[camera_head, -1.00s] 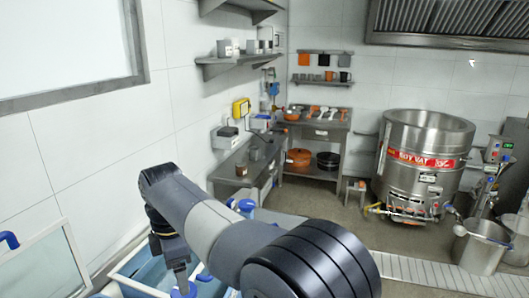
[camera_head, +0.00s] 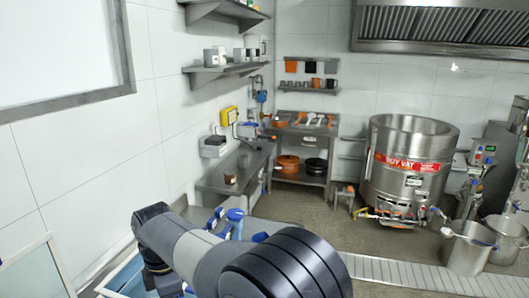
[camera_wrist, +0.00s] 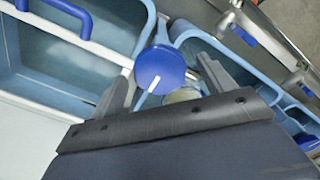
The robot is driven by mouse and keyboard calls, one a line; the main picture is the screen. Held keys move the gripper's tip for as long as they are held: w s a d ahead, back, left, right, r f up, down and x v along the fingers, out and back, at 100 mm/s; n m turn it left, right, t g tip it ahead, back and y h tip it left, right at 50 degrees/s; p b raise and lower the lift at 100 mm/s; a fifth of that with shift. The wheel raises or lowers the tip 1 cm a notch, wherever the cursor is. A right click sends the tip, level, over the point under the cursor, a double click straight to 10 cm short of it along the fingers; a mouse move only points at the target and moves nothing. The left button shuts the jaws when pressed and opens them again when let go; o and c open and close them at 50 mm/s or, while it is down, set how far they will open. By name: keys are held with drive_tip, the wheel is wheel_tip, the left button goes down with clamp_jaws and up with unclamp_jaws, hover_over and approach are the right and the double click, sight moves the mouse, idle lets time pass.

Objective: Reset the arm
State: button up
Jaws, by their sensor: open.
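My arm (camera_head: 205,262) reaches across the bottom of the head view, bent toward the lower left. My gripper (camera_wrist: 165,82) shows in the wrist view with two grey fingers spread apart. A round blue knob or cap with a white line (camera_wrist: 160,68) shows between the fingers; I cannot tell its distance, but nothing is gripped. In the head view the fingers are hidden or cut off at the lower edge.
Light-blue basins (camera_wrist: 60,65) lie below the gripper, one with a blue handle (camera_wrist: 75,15). A steel vat (camera_head: 408,170) stands at the right with steel buckets (camera_head: 468,248) beside it. Wall shelves (camera_head: 225,70) hang at the left. Grey floor between is open.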

wheel_tip(320, 180, up, 11)
drive_tip(key=b, duration=0.1)
wheel_tip(320, 180, down, 11)
drive_tip(key=shift+f+p, duration=0.15)
drive_tip(key=shift+p, duration=0.45)
drive_tip(key=m, duration=0.5)
drive_tip(key=shift+m, duration=0.4)
drive_tip(key=m, duration=1.2)
drive_tip(key=shift+m, duration=2.8)
drive_tip(key=shift+d, duration=0.1)
